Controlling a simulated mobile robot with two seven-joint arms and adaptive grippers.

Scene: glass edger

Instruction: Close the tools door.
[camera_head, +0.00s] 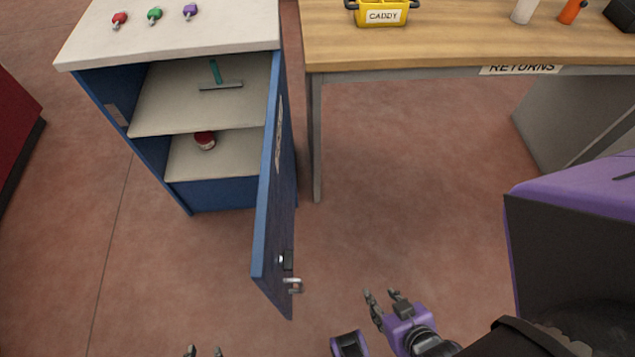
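The tools door (272,200) is a blue cabinet door that stands wide open, hinged at the cabinet's right side and swung out toward me. Its lettering is seen too edge-on to read. A latch with a metal handle (293,285) sits near its free lower end. The blue cabinet (180,200) has a pale top and open shelves. My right gripper (382,294) is open and empty, to the right of the door's handle and apart from it. Only the fingertips of my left gripper (204,351) show at the bottom edge, spread apart, left of the door.
A squeegee (220,84) and a red tin (205,140) lie on the cabinet shelves. Several small coloured items (155,15) are on its top. A wooden bench (440,40) with a yellow caddy (381,14) stands to the right. The floor between door and bench is clear.

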